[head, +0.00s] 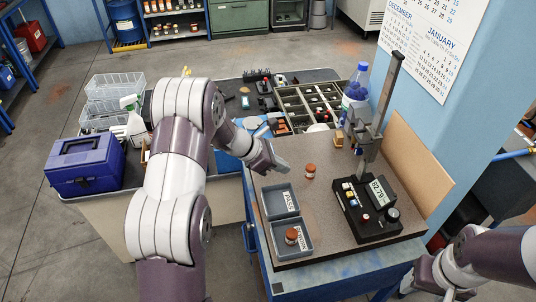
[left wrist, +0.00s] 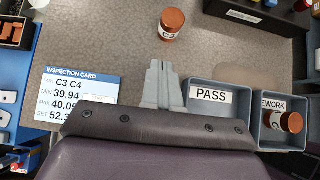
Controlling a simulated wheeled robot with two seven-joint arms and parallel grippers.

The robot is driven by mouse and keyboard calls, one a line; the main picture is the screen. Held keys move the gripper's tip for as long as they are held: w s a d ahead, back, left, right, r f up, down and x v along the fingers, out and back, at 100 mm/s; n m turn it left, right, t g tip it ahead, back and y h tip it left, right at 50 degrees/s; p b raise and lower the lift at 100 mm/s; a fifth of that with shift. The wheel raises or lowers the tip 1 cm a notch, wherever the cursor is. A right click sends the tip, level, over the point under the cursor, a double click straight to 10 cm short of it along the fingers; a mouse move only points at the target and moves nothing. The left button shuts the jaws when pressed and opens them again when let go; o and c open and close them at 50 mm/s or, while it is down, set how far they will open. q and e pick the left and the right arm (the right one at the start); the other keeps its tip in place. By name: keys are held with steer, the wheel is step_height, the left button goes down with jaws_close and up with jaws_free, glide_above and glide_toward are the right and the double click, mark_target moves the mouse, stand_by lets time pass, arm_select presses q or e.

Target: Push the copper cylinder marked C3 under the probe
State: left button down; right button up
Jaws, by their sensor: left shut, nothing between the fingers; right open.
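A copper cylinder (head: 310,171) with a white label stands on the speckled plate (head: 330,205). My left gripper (head: 286,168) is shut and empty, just left of that cylinder in the head view. In the left wrist view its fingertips (left wrist: 159,64) point at the cylinder with a gap between. The probe (head: 360,150) hangs from the post of the gauge stand, right of the cylinder. My right gripper (head: 428,286) is low at the right, away from the plate.
A second copper cylinder (head: 291,236) is in the REWORK tray (left wrist: 263,142). The PASS tray (head: 280,201) is empty. A gauge box with a display (head: 378,190) stands right of the trays. An inspection card (left wrist: 80,88) lists C3 C4. A divided parts box (head: 300,112) stands behind.

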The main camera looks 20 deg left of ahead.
arm_select(q)
steer(key=w+d+p, duration=0.1)
steer(key=d, duration=0.1)
steer(key=w+d+p, duration=0.1)
steer(key=shift+w+d, duration=0.1)
steer(key=shift+d, duration=0.25)
steer(key=shift+f, duration=0.15)
steer(key=shift+w, duration=0.1)
steer(key=shift+w+d, duration=0.1)
steer(key=shift+d, duration=0.1)
steer(key=w+d, duration=0.2)
steer(key=d, duration=0.1)
steer(key=w+d, duration=0.2)
steer(key=d, duration=0.1)
steer(key=w+d, duration=0.2)
steer(key=d, duration=0.1)
steer(key=shift+w+d+b, duration=0.25)
steer(key=shift+d+b, duration=0.1)
steer(key=shift+b, duration=0.05)
